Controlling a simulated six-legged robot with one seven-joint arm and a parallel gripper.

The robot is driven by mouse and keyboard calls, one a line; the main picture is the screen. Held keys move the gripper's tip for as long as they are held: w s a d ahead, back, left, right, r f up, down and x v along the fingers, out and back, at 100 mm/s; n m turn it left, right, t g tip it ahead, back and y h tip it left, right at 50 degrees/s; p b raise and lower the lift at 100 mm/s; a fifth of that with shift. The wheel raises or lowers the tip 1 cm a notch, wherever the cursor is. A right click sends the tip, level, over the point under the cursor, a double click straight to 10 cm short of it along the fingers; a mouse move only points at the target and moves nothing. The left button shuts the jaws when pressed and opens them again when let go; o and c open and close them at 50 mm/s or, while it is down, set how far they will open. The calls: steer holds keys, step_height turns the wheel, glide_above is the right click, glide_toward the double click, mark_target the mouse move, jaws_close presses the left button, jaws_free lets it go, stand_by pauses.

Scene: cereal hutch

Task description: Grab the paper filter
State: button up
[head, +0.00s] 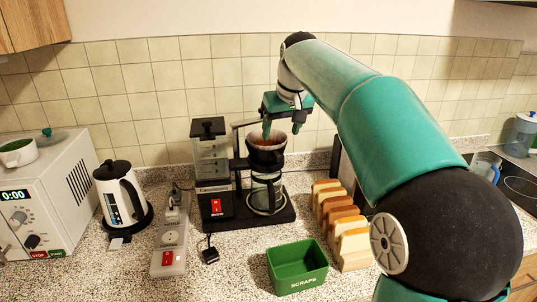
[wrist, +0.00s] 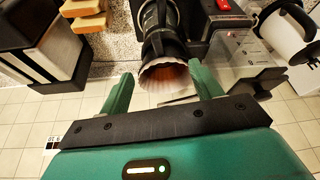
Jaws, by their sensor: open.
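The paper filter (wrist: 168,82) is a pale, pleated cone sitting in the black filter holder of the coffee maker. In the head view the filter (head: 266,141) shows reddish-brown contents and a rim just above the holder (head: 266,157). My gripper (head: 282,130) is open and empty just above the filter's rim, a little to its right in the head view. In the wrist view my gripper's green fingers (wrist: 160,76) stand apart, one on each side of the filter. I cannot tell whether either finger touches it.
The glass carafe (head: 267,192) stands below the holder, with the coffee maker's clear tank (head: 210,160) to the left. A green scraps bin (head: 297,267) stands in front. Bread slices in a rack (head: 341,225) are to the right. A kettle (head: 119,192) and power strip (head: 171,240) are left.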

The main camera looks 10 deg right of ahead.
mark_target(275, 152)
steer(key=x, duration=1.1)
steer(key=shift+w, duration=0.1)
steer(key=shift+r, duration=0.1)
jaws_close()
